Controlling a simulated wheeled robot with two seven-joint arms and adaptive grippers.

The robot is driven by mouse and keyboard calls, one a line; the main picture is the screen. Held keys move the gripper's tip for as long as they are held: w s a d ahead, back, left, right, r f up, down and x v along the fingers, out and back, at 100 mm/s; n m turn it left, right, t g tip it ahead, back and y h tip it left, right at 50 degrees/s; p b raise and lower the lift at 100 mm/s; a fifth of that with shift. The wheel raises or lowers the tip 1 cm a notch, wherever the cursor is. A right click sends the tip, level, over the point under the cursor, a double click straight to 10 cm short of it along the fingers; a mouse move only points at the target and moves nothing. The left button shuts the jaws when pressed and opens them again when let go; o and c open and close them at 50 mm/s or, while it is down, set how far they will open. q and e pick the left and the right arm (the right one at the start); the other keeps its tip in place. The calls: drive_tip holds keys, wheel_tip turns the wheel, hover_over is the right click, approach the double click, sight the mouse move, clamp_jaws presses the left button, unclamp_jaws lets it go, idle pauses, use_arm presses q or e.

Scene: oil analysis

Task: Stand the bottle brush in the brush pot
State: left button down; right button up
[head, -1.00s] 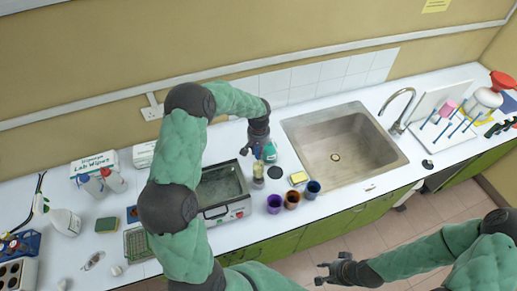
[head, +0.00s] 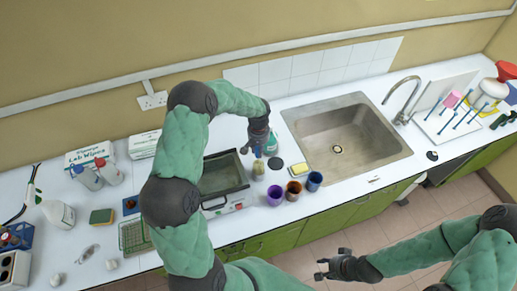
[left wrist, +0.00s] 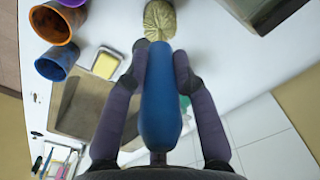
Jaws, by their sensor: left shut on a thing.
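The bottle brush has a blue handle (left wrist: 162,95) and a yellow-green bristle head (left wrist: 158,20). My left gripper (left wrist: 160,62) is shut on the handle. In the head view the bristle head (head: 258,169) hangs below my left gripper (head: 258,151), beside the metal bath; I cannot tell whether it touches the counter. Purple (head: 275,195), orange-brown (head: 293,191) and blue (head: 314,181) pots stand to its right near the counter's front edge; which one is the brush pot is not clear. My right gripper (head: 322,268) is open and empty, in front of the counter.
The metal bath (head: 223,177) stands left of the brush. A green-labelled bottle (head: 271,143), a dark round item (head: 275,163) and a yellow sponge (head: 299,170) are close by. The sink (head: 348,145) lies to the right. Bottles and boxes stand at the left.

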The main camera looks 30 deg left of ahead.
use_arm(q)
drive_tip(key=shift+f, duration=0.3)
drive_tip(key=c, duration=0.9)
unclamp_jaws()
drive_tip(key=shift+r, duration=0.15)
wheel_tip(320, 180, up, 12)
drive_tip(key=shift+f, duration=0.1)
drive_tip(key=shift+f, duration=0.1)
idle(0.4)
